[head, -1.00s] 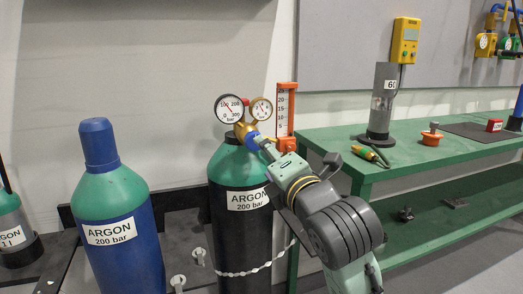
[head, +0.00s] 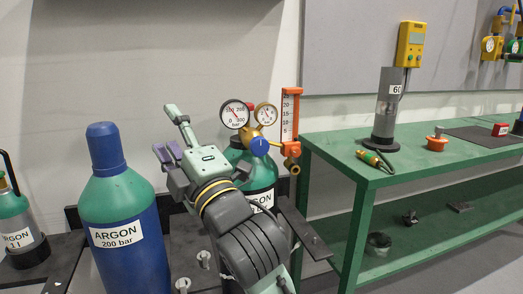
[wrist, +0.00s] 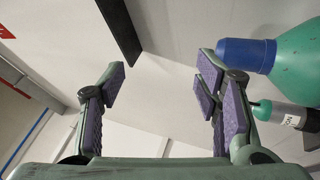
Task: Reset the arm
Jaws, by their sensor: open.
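My gripper (head: 172,134) is open and empty in the head view, raised to the left of the regulator (head: 257,143) and in front of the wall. Its purple-padded fingers stand apart in the wrist view (wrist: 165,85), with only wall and floor between them. The regulator has two round gauges, a blue knob and an orange-framed flow scale (head: 289,118). My gripper is apart from both.
A blue-capped argon cylinder (head: 118,215) stands at the left, and its cap shows in the wrist view (wrist: 245,54). A smaller cylinder (head: 17,228) stands at the far left.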

